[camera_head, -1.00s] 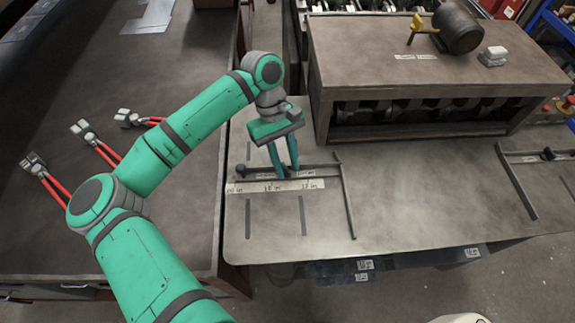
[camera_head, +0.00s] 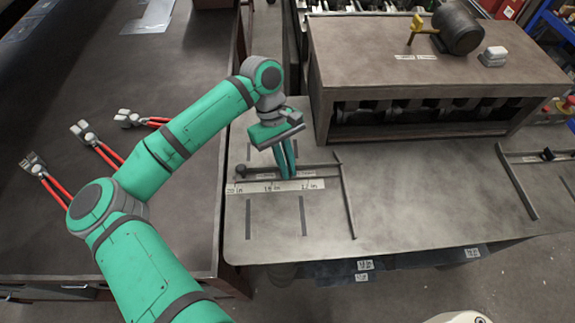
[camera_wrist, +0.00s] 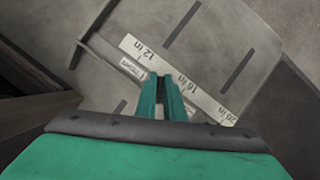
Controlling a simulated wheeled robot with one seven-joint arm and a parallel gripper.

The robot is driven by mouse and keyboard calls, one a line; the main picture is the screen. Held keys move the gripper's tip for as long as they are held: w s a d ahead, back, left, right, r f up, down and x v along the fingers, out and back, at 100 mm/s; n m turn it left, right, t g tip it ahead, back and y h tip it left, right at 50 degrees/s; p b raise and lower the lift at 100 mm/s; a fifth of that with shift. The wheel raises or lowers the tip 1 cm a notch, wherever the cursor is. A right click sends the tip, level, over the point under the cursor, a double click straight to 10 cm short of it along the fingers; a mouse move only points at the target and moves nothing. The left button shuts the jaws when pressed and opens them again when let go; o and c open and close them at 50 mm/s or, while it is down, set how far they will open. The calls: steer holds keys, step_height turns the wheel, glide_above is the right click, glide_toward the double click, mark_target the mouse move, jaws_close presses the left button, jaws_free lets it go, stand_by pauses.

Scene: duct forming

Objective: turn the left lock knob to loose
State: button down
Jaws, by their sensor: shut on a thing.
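My gripper (camera_head: 290,175) is pointed down at the left fence bar (camera_head: 310,171), with its two teal fingers close together. It is shut on the left lock knob, which the fingers hide in both views. In the wrist view my fingers (camera_wrist: 161,82) come down beside the ruler strip. A small white label (camera_head: 265,175) lies on the bar to the left of the fingers; its text is too small to read surely. The white ruler strip (camera_head: 240,188) runs along the front of the bar.
The grey table (camera_head: 400,215) has dark slots and a long crosspiece (camera_head: 345,200) right of my gripper. A large brown-topped bench unit (camera_head: 370,55) stands close behind to the right. A second fence (camera_head: 517,182) lies far right. The front middle of the table is clear.

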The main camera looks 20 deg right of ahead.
steer(key=shift+w+f+n+t+h, duration=0.1)
steer(key=shift+n+t+h, duration=0.3)
steer(key=shift+n, duration=1.05)
steer(key=shift+w+f+n+t+h, duration=0.1)
steer(key=shift+n+h, duration=0.5)
steer(key=shift+n, duration=0.85)
steer(key=shift+s, duration=0.1)
steer(key=c, duration=1.9)
jaws_free()
steer(key=shift+o, duration=0.2)
steer(key=shift+d, duration=0.1)
steer(key=shift+r, duration=0.15)
